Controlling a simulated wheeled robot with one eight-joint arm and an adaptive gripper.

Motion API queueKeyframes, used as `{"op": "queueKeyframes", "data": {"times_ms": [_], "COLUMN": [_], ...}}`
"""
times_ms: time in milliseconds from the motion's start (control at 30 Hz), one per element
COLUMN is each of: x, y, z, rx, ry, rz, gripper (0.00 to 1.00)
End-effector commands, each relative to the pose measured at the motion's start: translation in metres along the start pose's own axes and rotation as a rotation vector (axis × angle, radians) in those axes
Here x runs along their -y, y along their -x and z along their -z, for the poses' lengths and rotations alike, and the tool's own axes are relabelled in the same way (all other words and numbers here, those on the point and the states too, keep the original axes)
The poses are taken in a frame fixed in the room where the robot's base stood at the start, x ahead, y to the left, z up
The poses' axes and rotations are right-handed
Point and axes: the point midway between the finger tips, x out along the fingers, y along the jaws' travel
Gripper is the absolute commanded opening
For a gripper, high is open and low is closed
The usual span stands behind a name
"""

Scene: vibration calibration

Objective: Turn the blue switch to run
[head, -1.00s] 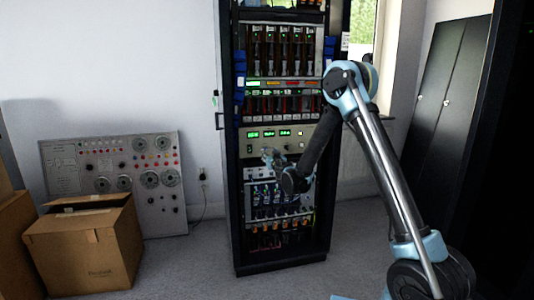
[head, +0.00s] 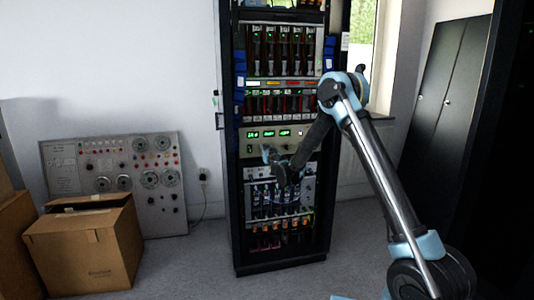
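My gripper (head: 267,154) is at the front of the tall black rack (head: 239,215), just below the panel with green displays (head: 268,133). It is small in the head view, and I cannot tell whether its fingers are open or shut, or whether they touch the panel. I cannot make out the blue switch for certain; the gripper and wrist cover part of the panel there. Below the wrist is a module with blue parts and cables (head: 262,196).
An open cardboard box (head: 85,250) stands on the floor at the left, before a grey panel with dials (head: 150,180) leaning on the wall. Dark cabinets (head: 440,100) stand at the right. The floor between the box and the rack is clear.

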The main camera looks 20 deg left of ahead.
Motion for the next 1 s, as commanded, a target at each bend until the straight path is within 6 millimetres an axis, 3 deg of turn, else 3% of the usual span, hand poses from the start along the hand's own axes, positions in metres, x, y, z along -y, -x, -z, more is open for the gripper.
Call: {"op": "queueKeyframes", "data": {"times_ms": [33, 100, 567, 1000], "x": [0.0, -0.0002, -0.0005, 0.0006], "y": [0.0001, 0.0001, 0.0001, 0.0], "z": [0.0, 0.0, 0.0, -0.0004], "rx": [0.0, 0.0, 0.0, 0.0], "ry": [0.0, 0.0, 0.077, 0.441], "rz": [0.0, 0.0, -0.002, -0.002], "gripper": [0.09, 0.0, 0.0, 0.0]}}
